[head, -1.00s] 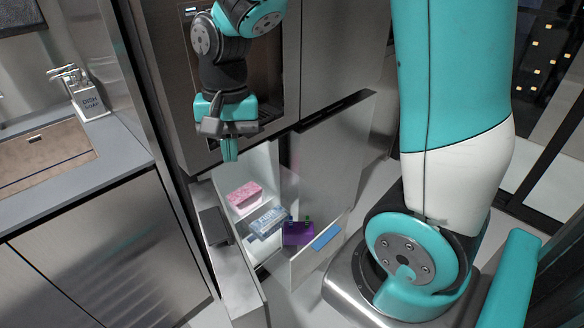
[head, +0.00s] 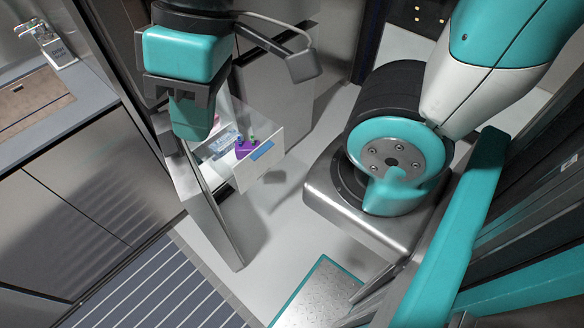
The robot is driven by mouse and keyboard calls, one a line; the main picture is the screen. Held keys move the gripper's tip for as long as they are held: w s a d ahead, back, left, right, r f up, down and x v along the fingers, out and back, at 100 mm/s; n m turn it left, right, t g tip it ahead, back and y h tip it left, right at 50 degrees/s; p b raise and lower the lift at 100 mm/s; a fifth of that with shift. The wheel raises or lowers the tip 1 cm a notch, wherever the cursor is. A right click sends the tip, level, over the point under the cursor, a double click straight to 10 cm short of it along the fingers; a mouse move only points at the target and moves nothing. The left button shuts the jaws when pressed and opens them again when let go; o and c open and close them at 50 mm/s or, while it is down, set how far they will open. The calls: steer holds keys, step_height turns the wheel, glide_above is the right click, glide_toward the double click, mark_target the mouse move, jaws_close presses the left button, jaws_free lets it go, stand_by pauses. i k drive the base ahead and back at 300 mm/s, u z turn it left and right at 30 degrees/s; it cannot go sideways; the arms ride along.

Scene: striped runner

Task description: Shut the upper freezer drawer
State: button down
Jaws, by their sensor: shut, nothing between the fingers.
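The upper freezer drawer (head: 266,172) is pulled out between the open freezer doors, its pale front facing down and right, with a blue label on it. Inside lie a purple item (head: 244,149) and a blue-and-white package (head: 222,142); a bit of pink shows behind my gripper. My gripper (head: 191,128) is shut and empty, its teal fingers pointing down. In the picture it is left of the drawer front and covers the drawer's rear left part. I cannot tell how high above the drawer it is, and no contact shows.
The left freezer door (head: 209,215) stands open, seen nearly edge-on, left of the drawer. The right door (head: 285,105) stands open behind it. A counter with a sink (head: 30,103) is at the left. A striped runner (head: 150,290) lies at the bottom left. Pale floor is clear before the drawer.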

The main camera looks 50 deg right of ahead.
mark_target(258, 162)
steer(key=k, duration=0.25)
steer(key=u, duration=1.35)
steer(key=i, duration=1.05)
steer(key=z, duration=1.6)
